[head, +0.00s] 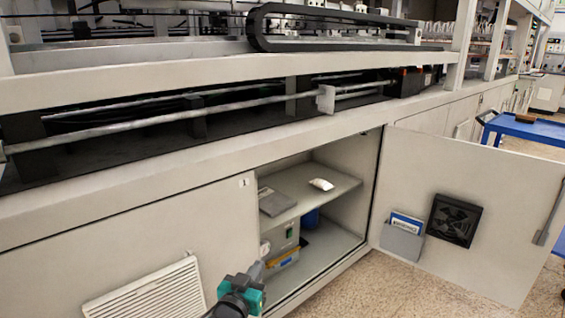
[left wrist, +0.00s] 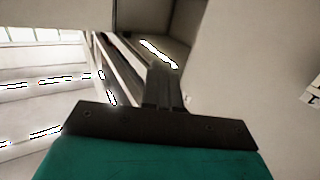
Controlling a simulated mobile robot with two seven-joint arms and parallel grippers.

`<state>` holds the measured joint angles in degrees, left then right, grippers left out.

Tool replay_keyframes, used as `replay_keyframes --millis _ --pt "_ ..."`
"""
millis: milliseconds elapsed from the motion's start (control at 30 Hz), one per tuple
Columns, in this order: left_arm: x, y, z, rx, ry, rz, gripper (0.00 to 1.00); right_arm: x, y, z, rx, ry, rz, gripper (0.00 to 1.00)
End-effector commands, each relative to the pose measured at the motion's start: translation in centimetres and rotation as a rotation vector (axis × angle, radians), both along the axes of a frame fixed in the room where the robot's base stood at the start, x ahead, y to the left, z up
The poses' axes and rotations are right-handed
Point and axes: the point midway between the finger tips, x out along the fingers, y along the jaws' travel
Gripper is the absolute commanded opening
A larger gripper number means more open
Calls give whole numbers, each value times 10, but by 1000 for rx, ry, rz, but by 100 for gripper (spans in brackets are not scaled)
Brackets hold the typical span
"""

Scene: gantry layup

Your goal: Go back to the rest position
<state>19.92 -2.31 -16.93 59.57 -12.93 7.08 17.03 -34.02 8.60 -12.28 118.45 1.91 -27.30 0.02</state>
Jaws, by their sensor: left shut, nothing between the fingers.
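My left gripper (head: 257,270) is low in the head view, in front of the open cabinet's left edge. Its teal and black wrist shows at the bottom of the picture. In the left wrist view its dark fingers (left wrist: 163,88) are together with nothing between them. The open cabinet (head: 345,160) has a shelf (head: 335,194) and a lower floor. My right gripper is in neither view.
The cabinet door (head: 400,170) stands open to the right, with a fan grille (head: 454,220) and a booklet pocket (head: 402,240). The shelf holds a white item (head: 321,184) and a grey flat item (head: 278,203). A boxed device (head: 280,238) stands below. A blue cart (head: 525,128) is at far right.

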Motion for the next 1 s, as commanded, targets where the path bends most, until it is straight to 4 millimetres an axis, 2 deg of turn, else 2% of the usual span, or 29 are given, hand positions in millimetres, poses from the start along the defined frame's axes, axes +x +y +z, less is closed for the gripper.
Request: replay_keyframes --millis 33,100,167,300,400,600,767,800,1000 --pt "-21 9 -16 6 38 18 0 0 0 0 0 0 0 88" --pt "-49 21 -33 16 90 42 0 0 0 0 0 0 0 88" --pt "-74 31 -44 26 135 58 0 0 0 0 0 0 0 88" --pt "-138 51 -63 54 244 82 0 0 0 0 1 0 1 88" --pt "-181 62 -68 75 316 85 0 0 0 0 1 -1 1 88" --pt "-251 73 -65 107 430 69 0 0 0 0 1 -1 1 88" --pt "-297 78 -54 129 505 45 0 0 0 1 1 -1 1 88" --pt "-301 79 -44 133 513 42 0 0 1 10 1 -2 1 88" --pt "-301 86 -10 142 511 61 0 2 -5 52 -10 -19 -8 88"
